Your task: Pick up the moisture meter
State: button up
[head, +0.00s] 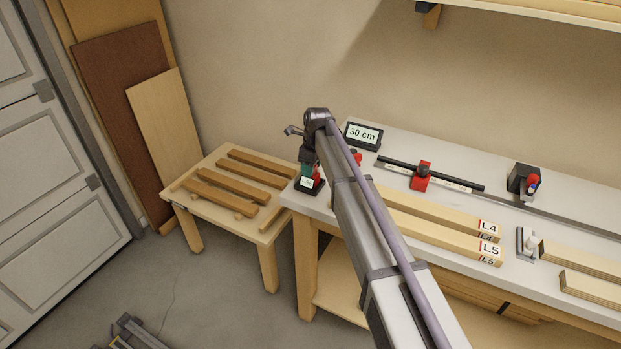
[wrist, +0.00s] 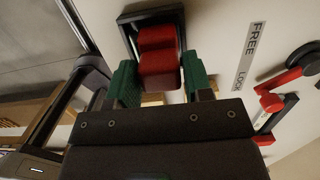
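A red block in a black frame, which looks like the moisture meter (wrist: 160,72), shows in the wrist view between the green fingers of my gripper (wrist: 160,85). In the head view my gripper (head: 309,172) points down at the left front corner of the bench. A small black stand with a white label and some red (head: 309,185) is right below it. The fingers lie along both sides of the red block, and any small gap is too fine to see. The lower part of the block is hidden by my gripper.
A display reading 30 cm (head: 364,135) and a rail with a red slider (head: 421,176) stand behind my arm. A FREE/LOCK label (wrist: 249,55) and a red-black lever (wrist: 270,103) are close by. A low table with wooden strips (head: 187,199) stands left.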

jog(key=c, duration=0.6)
jog(key=shift+r, duration=0.1)
notch_tip(320, 180, up, 10)
jog(key=p, duration=1)
